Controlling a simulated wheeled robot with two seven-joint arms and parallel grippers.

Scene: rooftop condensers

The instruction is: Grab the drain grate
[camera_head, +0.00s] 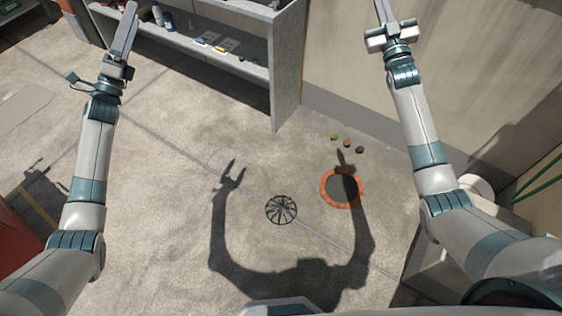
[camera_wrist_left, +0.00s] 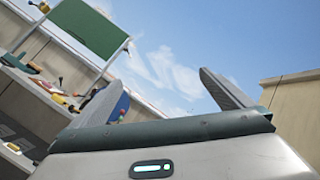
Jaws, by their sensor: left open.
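The drain grate (camera_head: 281,209) is a dark, round, spoked piece lying flat on the concrete floor, in the lower middle of the head view. My left gripper (camera_head: 127,22) is raised at the upper left, well apart from the grate. In the left wrist view its two fingers (camera_wrist_left: 165,88) stand apart with nothing between them, so it is open and empty. My right gripper (camera_head: 383,12) is raised at the upper right, also far from the grate. Its fingers overlap in the picture, so I cannot tell their opening. The grate is not visible in the left wrist view.
An orange ring (camera_head: 328,197) lies right of the grate. Several small round objects (camera_head: 347,142) lie behind the ring near the wall. A grey shelf unit (camera_head: 286,70) with bottles and small items stands at the back. My arms' shadows cross the open floor around the grate.

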